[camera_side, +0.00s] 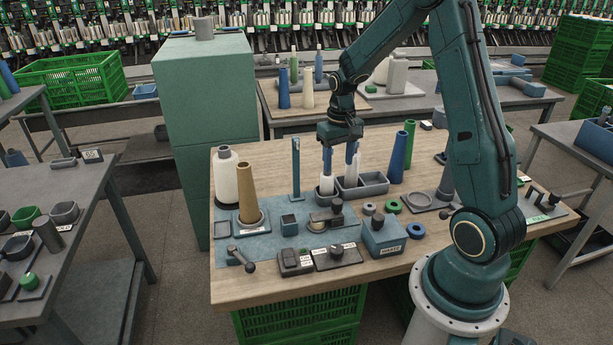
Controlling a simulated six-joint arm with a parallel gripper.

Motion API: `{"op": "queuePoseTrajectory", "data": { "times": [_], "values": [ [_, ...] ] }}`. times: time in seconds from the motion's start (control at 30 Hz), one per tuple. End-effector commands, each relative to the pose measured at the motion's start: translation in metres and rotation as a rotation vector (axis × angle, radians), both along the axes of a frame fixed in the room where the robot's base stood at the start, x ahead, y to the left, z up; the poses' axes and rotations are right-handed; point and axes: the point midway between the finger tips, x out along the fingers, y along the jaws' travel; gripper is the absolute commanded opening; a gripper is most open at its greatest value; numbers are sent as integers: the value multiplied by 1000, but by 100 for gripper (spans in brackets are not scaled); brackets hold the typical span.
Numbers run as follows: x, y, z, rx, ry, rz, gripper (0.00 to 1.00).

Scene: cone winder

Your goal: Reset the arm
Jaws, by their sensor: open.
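My gripper (339,178) hangs from my green arm over the middle of the wooden workbench (268,160), pointing down. Its two blue fingers stand apart, with pale lower ends and a gap between them. The left finger is over a small grey cup (325,202) and the right one over a grey divided tray (374,187). I cannot tell whether the pale ends touch these or reach inside. Nothing shows clearly held between the fingers.
A tan cone (247,192) and a white yarn cone (226,176) stand at left. A thin blue post (296,168) stands left of my gripper. Blue (398,158) and green (409,140) cones stand right of the tray.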

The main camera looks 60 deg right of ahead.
Motion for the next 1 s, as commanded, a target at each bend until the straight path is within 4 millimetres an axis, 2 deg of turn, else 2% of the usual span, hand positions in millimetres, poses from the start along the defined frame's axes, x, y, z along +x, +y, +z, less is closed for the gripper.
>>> {"op": "queuePoseTrajectory", "data": {
  "times": [0.37,0.57,0.77,1.0],
  "values": [
    [0,1,2,-1,-1,1,52],
    [0,10,15,-10,-17,20,52],
    [-4,35,47,-32,-58,69,52],
    [-19,77,93,-65,-126,149,52]
  ]
}}
